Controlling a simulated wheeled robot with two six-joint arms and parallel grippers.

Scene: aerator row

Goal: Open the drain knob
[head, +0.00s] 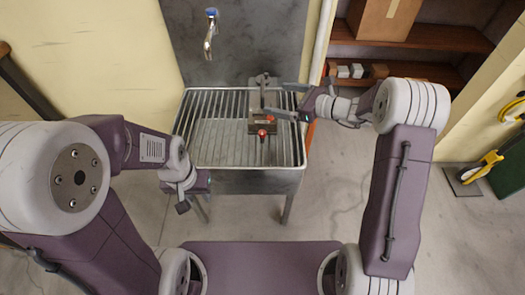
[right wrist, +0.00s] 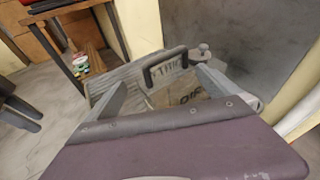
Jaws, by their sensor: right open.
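A small grey-brown unit (head: 258,126) sits on a wire rack over a sink (head: 215,130). Two red knobs, one at its front (head: 261,133) and one at its right side (head: 270,118), show on it; I cannot tell which is the drain knob. My right gripper (head: 280,99) is open at the unit's right side, its fingers pointing left towards it. In the right wrist view, its fingers (right wrist: 160,92) stand apart, with a black handle (right wrist: 165,66) and a lettered surface seen between them. My left gripper (head: 190,200) is off the rack's front left corner, its jaws unclear.
A tap (head: 210,34) hangs on the grey back panel above the rack. A shelf (head: 410,72) with a cardboard box (head: 384,18) and small blocks stands at the back right. The rack's left half is clear. A yellow tool (head: 482,168) is at the right.

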